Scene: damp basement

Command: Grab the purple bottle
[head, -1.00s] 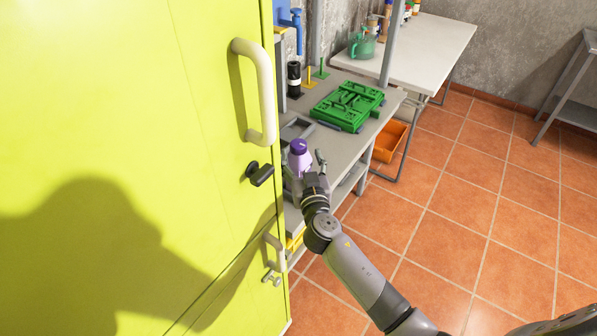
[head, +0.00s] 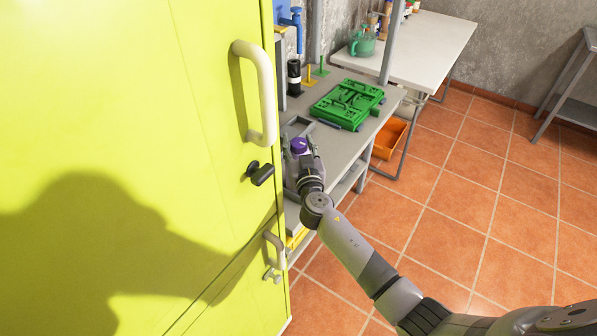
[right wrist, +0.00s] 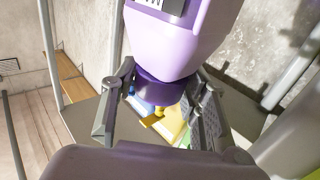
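The gripper hides the bottle's lower part in the head view. My left gripper is not in view.
The yellow-green door (head: 130,130) with a pale handle (head: 257,92) stands close on the left of my right gripper. A green toolbox tray (head: 347,105) and a black bottle (head: 294,77) are farther along the bench. An orange bin (head: 389,138) sits below.

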